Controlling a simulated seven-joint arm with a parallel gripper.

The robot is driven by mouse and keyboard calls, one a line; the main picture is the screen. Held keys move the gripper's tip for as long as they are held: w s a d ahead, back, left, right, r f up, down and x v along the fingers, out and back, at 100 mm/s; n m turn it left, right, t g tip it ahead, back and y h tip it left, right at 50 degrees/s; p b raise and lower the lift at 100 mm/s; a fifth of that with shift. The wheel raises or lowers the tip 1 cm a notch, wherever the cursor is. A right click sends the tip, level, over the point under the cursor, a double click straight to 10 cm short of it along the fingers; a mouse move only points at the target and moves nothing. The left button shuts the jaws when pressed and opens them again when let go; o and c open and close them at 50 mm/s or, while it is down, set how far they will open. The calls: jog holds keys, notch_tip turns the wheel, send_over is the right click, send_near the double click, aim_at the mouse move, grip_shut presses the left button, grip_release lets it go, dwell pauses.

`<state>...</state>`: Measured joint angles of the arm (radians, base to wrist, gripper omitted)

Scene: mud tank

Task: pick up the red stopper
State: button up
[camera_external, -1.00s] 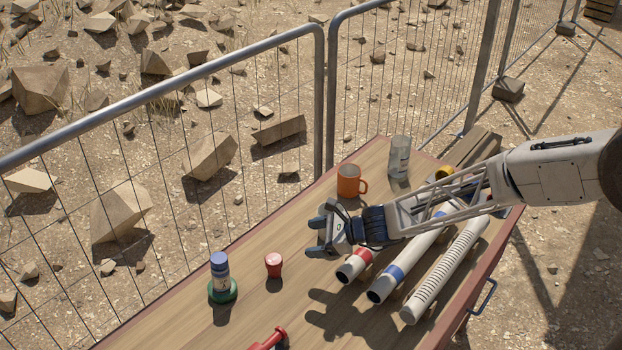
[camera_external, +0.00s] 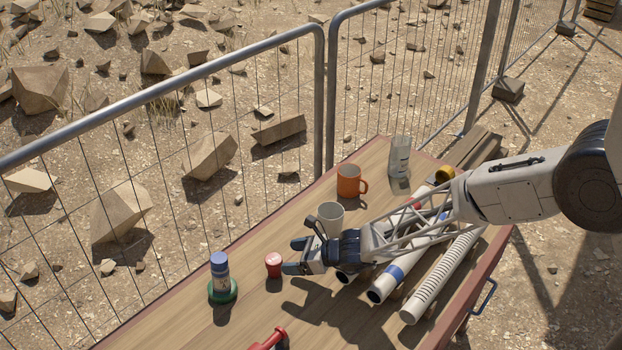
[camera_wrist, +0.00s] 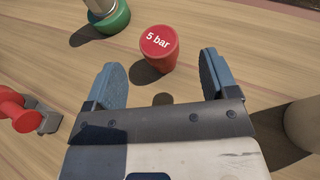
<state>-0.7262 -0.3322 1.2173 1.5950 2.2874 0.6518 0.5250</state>
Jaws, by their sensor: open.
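The red stopper (camera_external: 273,264) stands upright on the wooden table, near the middle of the external view. In the wrist view the red stopper (camera_wrist: 159,47) shows "5 bar" in white on its top. My gripper (camera_external: 292,256) is just to the right of the stopper in the external view, fingers pointing toward it. In the wrist view my gripper (camera_wrist: 160,82) is open, and the stopper stands just beyond the fingertips, between their lines. Nothing is between the fingers.
A blue-capped bottle on a green base (camera_external: 222,284) stands left of the stopper. A red tool (camera_external: 268,340) lies in front. Pipes (camera_external: 445,275) lie at right.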

aim_at(274, 259)
jog(key=shift+w+a+f, duration=0.2)
jog(key=shift+a+f, duration=0.05)
jog(key=shift+a, duration=0.35)
jog(key=shift+x, duration=2.6)
jog(key=shift+s, duration=0.1)
jog(key=shift+c, duration=0.3)
jog(key=c, duration=1)
